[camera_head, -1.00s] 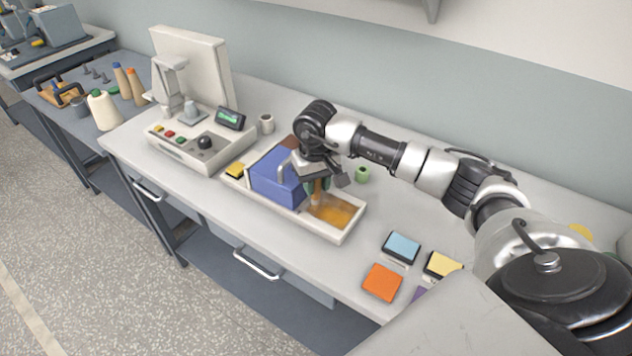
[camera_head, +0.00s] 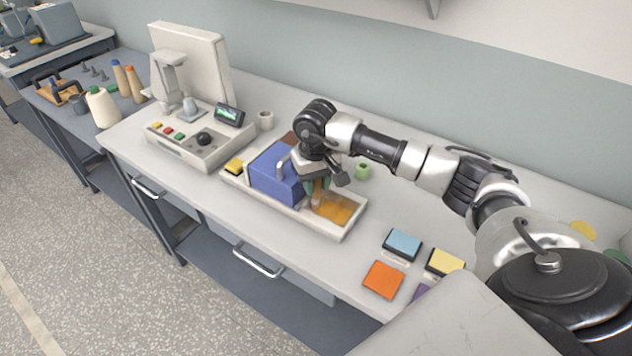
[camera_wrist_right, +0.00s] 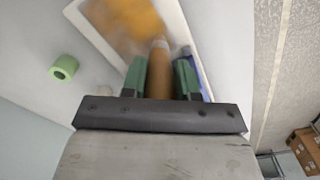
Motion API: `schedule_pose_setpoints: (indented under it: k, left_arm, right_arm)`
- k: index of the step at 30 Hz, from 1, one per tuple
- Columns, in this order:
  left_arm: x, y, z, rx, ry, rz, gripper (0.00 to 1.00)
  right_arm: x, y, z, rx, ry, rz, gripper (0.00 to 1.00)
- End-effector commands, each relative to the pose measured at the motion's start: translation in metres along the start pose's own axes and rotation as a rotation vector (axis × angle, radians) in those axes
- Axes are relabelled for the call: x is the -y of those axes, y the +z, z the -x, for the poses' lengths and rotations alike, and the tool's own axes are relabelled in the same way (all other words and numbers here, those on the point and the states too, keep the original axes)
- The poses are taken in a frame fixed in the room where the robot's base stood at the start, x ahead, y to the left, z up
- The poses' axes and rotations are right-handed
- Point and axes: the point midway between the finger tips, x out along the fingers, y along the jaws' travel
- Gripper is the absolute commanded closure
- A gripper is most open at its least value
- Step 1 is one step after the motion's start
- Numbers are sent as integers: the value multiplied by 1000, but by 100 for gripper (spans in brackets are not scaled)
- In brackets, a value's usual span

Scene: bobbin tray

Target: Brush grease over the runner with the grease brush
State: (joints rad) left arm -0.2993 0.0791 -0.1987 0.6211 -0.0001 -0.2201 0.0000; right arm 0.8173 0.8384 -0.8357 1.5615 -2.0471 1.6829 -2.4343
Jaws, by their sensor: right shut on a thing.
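My right gripper (camera_head: 320,184) is over the white tray (camera_head: 345,231) in the head view. It is shut on the grease brush, whose tan handle (camera_wrist_right: 158,72) shows between the green fingers in the right wrist view. The brush (camera_head: 317,197) points down at the left edge of a mottled amber patch (camera_head: 337,209) on the tray floor. The patch is also blurred in the wrist view (camera_wrist_right: 125,22). I cannot tell whether the bristles touch it, or pick out the runner with certainty. My left gripper is not in view.
A green ring-shaped object (camera_head: 362,171) stands behind the tray. Blue (camera_head: 403,243), orange (camera_head: 383,280) and yellow (camera_head: 445,262) pads lie to the right. A control console (camera_head: 197,146) stands left.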

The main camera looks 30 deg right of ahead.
Motion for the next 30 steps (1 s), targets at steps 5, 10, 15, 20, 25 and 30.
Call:
schedule_pose_setpoints:
  k: [5,10,15,20,25,30]
  left_arm:
    - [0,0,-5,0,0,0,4]
    - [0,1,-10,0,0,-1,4]
    - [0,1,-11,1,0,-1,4]
    - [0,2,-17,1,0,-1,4]
    - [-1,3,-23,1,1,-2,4]
    - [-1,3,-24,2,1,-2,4]
  right_arm:
    - [-6,-4,-1,-1,1,-3,94]
    - [-13,-8,1,-1,0,-1,94]
    - [-16,-10,2,0,0,-1,94]
    - [-22,-14,0,0,1,-2,94]
    - [-30,-19,0,-1,0,-2,94]
    - [-34,-21,1,0,0,-1,94]
